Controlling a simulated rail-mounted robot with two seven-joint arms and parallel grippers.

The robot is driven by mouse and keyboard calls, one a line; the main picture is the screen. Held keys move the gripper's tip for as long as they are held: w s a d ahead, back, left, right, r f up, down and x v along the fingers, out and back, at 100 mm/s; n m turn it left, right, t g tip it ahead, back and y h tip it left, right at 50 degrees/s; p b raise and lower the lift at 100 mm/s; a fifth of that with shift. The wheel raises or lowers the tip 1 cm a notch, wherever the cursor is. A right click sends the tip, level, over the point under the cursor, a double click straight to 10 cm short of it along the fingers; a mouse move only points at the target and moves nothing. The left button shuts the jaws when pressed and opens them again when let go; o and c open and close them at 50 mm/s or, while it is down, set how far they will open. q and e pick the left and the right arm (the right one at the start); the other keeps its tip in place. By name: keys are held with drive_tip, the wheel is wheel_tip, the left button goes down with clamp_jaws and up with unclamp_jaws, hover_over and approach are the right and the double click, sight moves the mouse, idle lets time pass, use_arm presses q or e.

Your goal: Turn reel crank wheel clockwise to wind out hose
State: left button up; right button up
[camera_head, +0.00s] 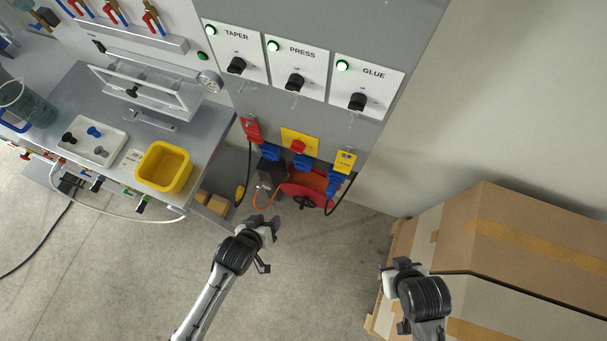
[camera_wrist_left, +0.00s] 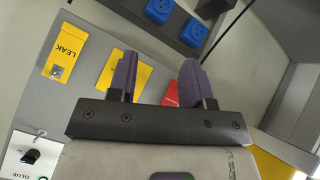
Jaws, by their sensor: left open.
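The hose reel (camera_head: 318,188) is red and sits low beneath the control cabinet. Its dark crank wheel (camera_head: 304,203) faces outward at the front, and an orange hose (camera_head: 265,198) curls out on the left. My left gripper (camera_head: 270,226) is below and left of the crank wheel in the picture, apart from it. In the left wrist view its two purple-padded fingers (camera_wrist_left: 159,80) are spread with nothing between them; the reel does not show there. My right gripper (camera_head: 392,272) is by the cardboard boxes, seen from behind, and its fingers are unclear.
Blue plugs (camera_head: 272,152) and black cables hang just above the reel. The cabinet (camera_head: 315,119) carries TAPER, PRESS and GLUE switches. A bench with a yellow bin (camera_head: 164,167) stands left. Large cardboard boxes (camera_head: 520,235) fill the right. The floor between is open.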

use_arm(q)
drive_tip(key=w+d+f+n+t+h+b, duration=0.1)
drive_tip(key=w+d+f+b, duration=0.1)
drive_tip(key=f+b, duration=0.9)
drive_tip(key=w+d+f+n+t+h+b, duration=0.15)
drive_tip(key=f+b, duration=0.55)
drive_tip(key=f, duration=0.8)
drive_tip(key=n+t+h+b, duration=0.1)
drive_tip(key=t+h+b, duration=0.15)
drive_tip(key=b, duration=1.65)
approach(301, 209)
drive_tip(key=shift+g, duration=0.5)
drive_tip(key=b+x, duration=0.3)
drive_tip(key=x, duration=0.2)
drive_tip(key=b+x, duration=0.3)
drive_tip(key=x, duration=0.2)
drive_tip(key=shift+w+a+f+b, duration=0.15)
drive_tip(key=shift+w+f+b, duration=0.15)
drive_tip(key=shift+b, duration=0.1)
drive_tip(key=shift+b+x, duration=0.55)
drive_tip(key=shift+x, duration=0.6)
drive_tip(key=shift+r, duration=0.2)
drive_tip(key=shift+c, duration=0.2)
drive_tip(key=c, duration=0.6)
drive_tip(key=shift+s, duration=0.1)
clamp_jaws()
